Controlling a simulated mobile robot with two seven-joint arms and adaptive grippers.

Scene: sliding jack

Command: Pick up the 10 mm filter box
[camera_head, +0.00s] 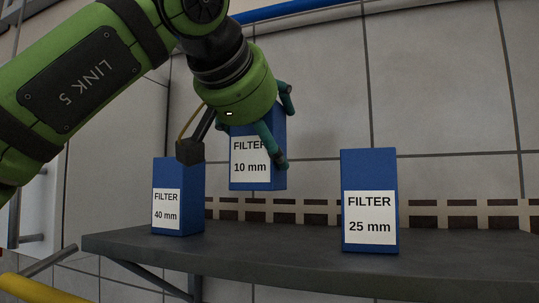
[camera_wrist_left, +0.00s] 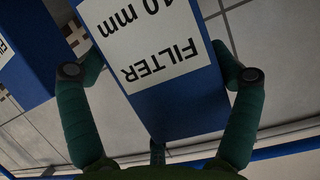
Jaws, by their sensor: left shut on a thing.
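The 10 mm filter box (camera_head: 266,176) is blue with a white label. It is raised above the dark shelf, between the other two boxes in the head view. My left gripper (camera_head: 282,140) is shut on it, gripping from above. In the left wrist view the box (camera_wrist_left: 180,110) lies between the two teal fingers of the left gripper (camera_wrist_left: 158,75), one on each side. The upper part of the box is partly hidden behind the gripper in the head view. My right gripper is not in view.
The dark shelf (camera_head: 300,262) carries the 40 mm filter box (camera_head: 193,195) at left and the 25 mm filter box (camera_head: 369,170) at right. The shelf between them is clear. A tiled wall (camera_head: 440,90) stands behind. A yellow rail (camera_head: 32,288) shows at lower left.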

